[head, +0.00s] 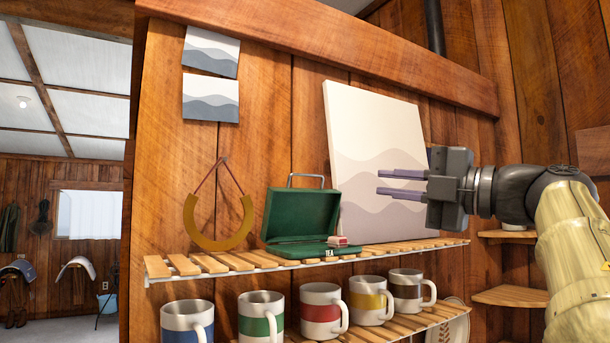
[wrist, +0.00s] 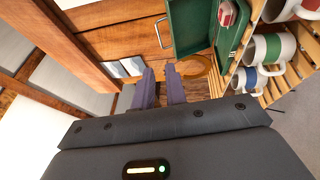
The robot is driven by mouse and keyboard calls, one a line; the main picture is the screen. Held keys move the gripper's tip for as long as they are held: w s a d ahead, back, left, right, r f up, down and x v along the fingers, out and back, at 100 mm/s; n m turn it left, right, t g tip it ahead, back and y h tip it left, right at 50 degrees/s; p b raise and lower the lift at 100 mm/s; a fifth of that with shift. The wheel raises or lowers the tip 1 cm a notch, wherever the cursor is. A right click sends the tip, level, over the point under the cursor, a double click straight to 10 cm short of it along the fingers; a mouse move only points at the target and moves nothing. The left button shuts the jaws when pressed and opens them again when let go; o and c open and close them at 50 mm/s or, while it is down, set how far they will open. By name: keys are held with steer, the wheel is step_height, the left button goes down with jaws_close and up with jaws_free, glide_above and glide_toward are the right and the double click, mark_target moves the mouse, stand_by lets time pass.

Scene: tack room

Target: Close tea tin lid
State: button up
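The green tea tin (head: 300,250) sits on the upper slatted shelf, with a "TEA" label on its front. Its lid (head: 302,213) stands open, tilted up at the back, with a metal handle (head: 305,178) above it. In the wrist view the lid (wrist: 188,25) and the tin's base (wrist: 232,38) show at the top, partly cut off. My gripper (head: 380,182) is open and empty, right of the tin and higher than its base, fingers pointing left. The fingers (wrist: 162,78) show apart in the wrist view.
A small red-and-white box (head: 338,241) is at the tin's right front corner. A wavy-patterned canvas (head: 372,150) leans behind, beside my gripper. A yellow horseshoe-shaped hanging (head: 220,240) is left of the tin. Several mugs (head: 320,310) stand on the shelf below.

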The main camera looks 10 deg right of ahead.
mark_target(306, 175)
steer(key=p+x, duration=0.8)
steer(key=x, duration=0.9)
steer(key=shift+w+d+r, duration=0.1)
steer(key=shift+d, duration=0.05)
steer(key=shift+w+a, duration=0.25)
steer(key=shift+w, duration=0.05)
jaws_close()
